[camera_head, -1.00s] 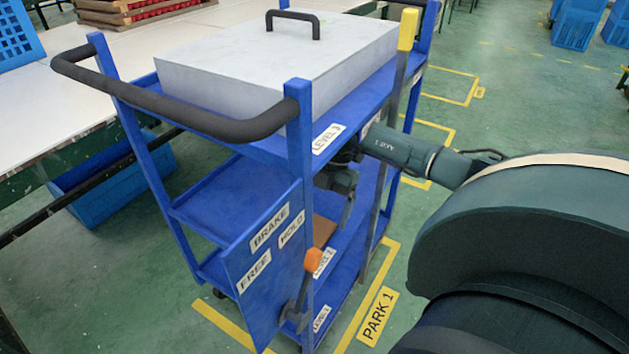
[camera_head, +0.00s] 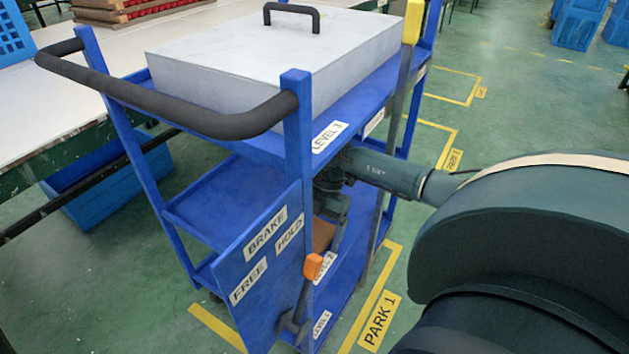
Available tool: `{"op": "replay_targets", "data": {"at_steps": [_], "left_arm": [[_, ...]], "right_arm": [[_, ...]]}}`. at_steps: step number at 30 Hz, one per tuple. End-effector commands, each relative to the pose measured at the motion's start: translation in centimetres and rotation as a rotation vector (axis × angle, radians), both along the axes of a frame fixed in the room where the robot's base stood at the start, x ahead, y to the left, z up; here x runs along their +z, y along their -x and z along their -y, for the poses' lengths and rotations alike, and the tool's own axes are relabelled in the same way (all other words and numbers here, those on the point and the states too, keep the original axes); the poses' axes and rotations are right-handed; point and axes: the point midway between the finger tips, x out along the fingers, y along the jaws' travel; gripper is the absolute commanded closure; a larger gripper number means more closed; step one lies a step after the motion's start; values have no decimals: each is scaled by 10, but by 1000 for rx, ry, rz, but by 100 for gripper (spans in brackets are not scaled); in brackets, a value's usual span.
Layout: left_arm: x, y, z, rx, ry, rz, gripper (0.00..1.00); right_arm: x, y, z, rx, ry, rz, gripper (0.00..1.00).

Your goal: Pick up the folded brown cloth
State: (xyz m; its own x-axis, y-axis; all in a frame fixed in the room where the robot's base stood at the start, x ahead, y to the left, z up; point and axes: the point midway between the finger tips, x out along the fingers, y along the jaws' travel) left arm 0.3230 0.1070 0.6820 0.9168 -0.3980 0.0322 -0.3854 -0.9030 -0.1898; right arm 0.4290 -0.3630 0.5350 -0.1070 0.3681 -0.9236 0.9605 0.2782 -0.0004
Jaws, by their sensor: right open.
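The folded brown cloth (camera_head: 322,234) shows as a small brown patch on a lower shelf of the blue cart, behind the side panel. The panel and my right gripper hide most of it. My right gripper (camera_head: 335,244) is inside the cart, below the top deck, pointing down just beside and above the cloth. It is open, and no cloth shows between its fingers. Whether it touches the cloth I cannot tell. My left gripper is out of view.
The cart's top shelf (camera_head: 352,110) carries a grey lidded box (camera_head: 270,58). A grey lever with a yellow grip (camera_head: 413,22) stands upright near my right arm. The brake lever with an orange knob (camera_head: 313,266) is at the panel's edge.

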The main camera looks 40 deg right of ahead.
Motion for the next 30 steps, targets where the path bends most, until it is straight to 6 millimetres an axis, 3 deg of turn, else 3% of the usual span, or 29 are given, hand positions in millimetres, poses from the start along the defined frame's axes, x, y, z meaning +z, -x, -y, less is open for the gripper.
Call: {"op": "replay_targets", "data": {"at_steps": [5,22,30], "left_arm": [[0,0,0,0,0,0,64],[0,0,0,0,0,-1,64],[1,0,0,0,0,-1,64]], "right_arm": [[0,0,0,0,1,0,12],[1,0,0,0,1,0,58],[2,0,0,0,1,1,59]]}}
